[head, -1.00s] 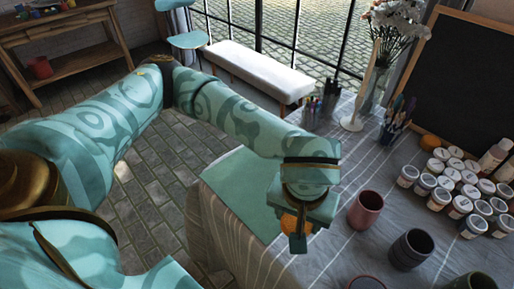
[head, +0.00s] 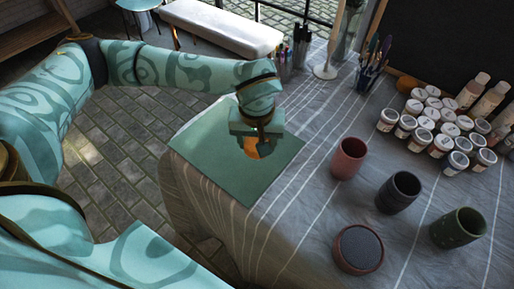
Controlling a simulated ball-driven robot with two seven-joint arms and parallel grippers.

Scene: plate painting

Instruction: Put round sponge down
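The round sponge (head: 250,148) is orange and shows partly between the fingers of my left gripper (head: 256,147). The gripper points down over the green mat (head: 215,170) and is shut on the sponge. The gripper hides part of the sponge, and I cannot tell whether its underside touches the mat. My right gripper is not in view.
A red cup (head: 348,158), a dark cup (head: 398,192), a green cup (head: 458,228) and a round dish (head: 359,268) stand right of the mat. Several white paint jars (head: 388,120) stand behind. Brush holders (head: 367,80) and a candlestick (head: 326,70) stand at the back.

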